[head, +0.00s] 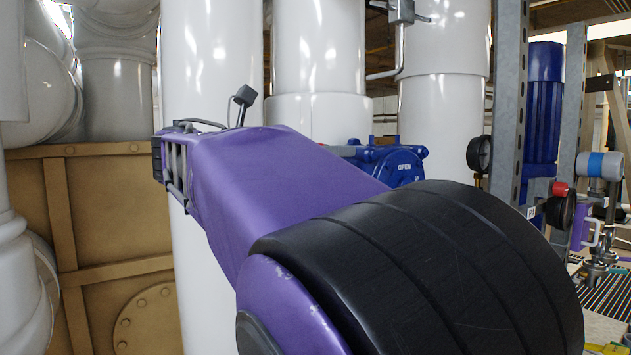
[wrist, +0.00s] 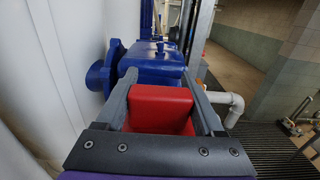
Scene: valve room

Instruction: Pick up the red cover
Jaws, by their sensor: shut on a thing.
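The red cover (wrist: 162,108) is in the wrist view, between the two grey fingers of my gripper (wrist: 160,76). It looks like a red block with a recessed or stepped front. My gripper is shut on it, with one finger along each side. The lower part of the cover is hidden by the gripper's dark front plate. In the head view my purple and black arm fills the middle, and neither the gripper nor the held cover can be made out there.
Blue machinery (wrist: 150,62) lies just beyond the cover, beside a white pipe or wall (wrist: 50,70). A grey pipe (wrist: 228,100) and dark floor grating (wrist: 275,150) are at right. The head view shows large white pipes (head: 212,60), a gauge (head: 479,154) and a grey post (head: 508,90).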

